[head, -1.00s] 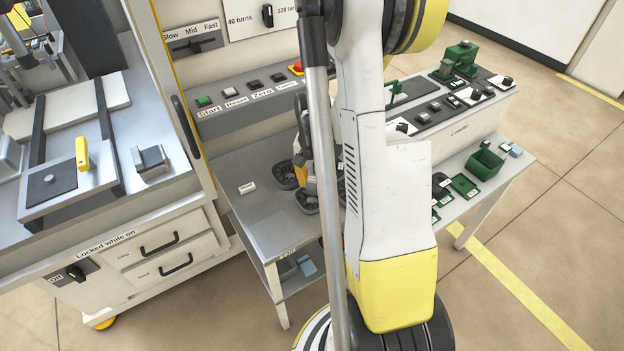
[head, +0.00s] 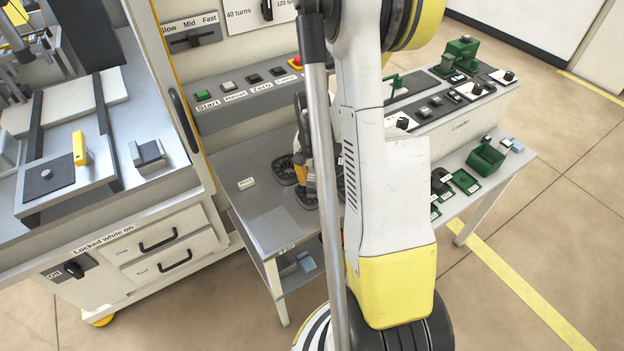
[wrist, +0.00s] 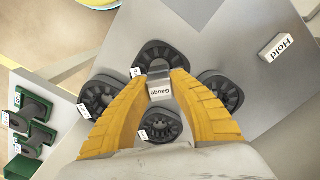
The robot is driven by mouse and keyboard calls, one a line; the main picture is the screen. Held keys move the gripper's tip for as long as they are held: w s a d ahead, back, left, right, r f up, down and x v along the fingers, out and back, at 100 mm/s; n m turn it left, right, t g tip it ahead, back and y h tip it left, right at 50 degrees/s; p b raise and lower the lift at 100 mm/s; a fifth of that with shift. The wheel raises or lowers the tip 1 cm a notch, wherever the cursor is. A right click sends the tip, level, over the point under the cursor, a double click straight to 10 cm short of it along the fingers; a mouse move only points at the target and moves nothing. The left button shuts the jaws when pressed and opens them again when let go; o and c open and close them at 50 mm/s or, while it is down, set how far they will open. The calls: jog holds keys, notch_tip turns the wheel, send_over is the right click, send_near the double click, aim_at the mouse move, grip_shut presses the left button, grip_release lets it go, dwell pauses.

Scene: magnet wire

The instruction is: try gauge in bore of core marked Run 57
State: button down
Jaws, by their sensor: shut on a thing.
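My gripper (wrist: 160,92) has yellow fingers shut on a small grey block labelled "Gauge" (wrist: 160,90). It is over a grey table with several dark round cores. In the wrist view one core (wrist: 162,58) is just beyond the gauge, one (wrist: 98,96) is left, one (wrist: 222,92) is right, and one (wrist: 160,128) is nearer, between the fingers. The cores carry small white tags that I cannot read, so I cannot tell which is Run 57. The gauge appears above the cores, between the far and near ones. In the head view my arm partly hides the gripper (head: 310,168) and cores.
Green trays (head: 466,181) and a green bin (head: 486,158) stand on the right-hand shelf. A button panel (head: 250,90) runs behind the table. The table's front left is clear.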

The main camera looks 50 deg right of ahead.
jog(key=shift+f+b, duration=1.3)
jog(key=shift+f, duration=0.15)
dwell(0.9)
jog(key=shift+r+p, duration=2.45)
jog(key=shift+r, duration=1.1)
